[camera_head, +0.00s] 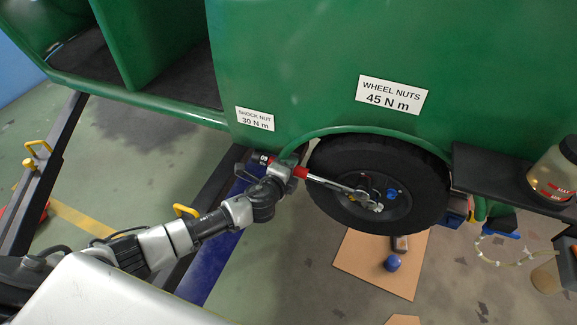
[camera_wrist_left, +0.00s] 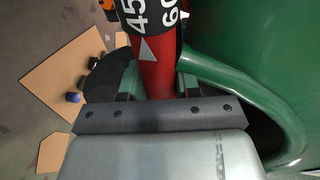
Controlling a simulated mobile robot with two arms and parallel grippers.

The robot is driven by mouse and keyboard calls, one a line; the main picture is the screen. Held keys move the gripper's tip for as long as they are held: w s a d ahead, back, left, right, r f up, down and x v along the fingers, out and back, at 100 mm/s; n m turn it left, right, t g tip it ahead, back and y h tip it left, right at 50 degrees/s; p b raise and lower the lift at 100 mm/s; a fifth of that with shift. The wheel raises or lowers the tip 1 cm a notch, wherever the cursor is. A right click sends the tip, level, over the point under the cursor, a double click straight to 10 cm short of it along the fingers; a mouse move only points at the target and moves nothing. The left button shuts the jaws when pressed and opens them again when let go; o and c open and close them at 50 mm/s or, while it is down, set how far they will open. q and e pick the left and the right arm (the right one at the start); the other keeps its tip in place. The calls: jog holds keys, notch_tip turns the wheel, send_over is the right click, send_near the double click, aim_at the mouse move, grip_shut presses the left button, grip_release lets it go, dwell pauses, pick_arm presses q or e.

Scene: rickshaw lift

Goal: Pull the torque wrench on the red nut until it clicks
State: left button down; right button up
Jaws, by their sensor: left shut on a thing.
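The torque wrench (camera_head: 328,183) has a red and black handle and a silver shaft. It reaches from my left gripper to the hub of the black wheel (camera_head: 340,205). My left gripper (camera_head: 287,170) is shut on the wrench handle, left of the wheel. In the left wrist view the red handle (camera_wrist_left: 155,78) passes between the fingers, and a black scale collar (camera_wrist_left: 150,20) shows "45" and "60". The wrench head covers part of the hub, and I cannot make out the red nut there. A blue nut (camera_head: 392,194) shows on the hub. My right gripper is not in view.
The green rickshaw body (camera_head: 300,60) hangs over the wheel, with a "WHEEL NUTS 45 N m" label (camera_head: 392,95) and a "SHOCK NUT 30 N m" label (camera_head: 255,119). Cardboard (camera_head: 375,270) lies below. Dark lift beams run at left.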

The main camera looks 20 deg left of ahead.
pick_arm(q)
jog(key=shift+w+r, duration=0.1)
jog(key=shift+r, duration=0.2)
jog(key=shift+r, duration=0.1)
dwell(0.3)
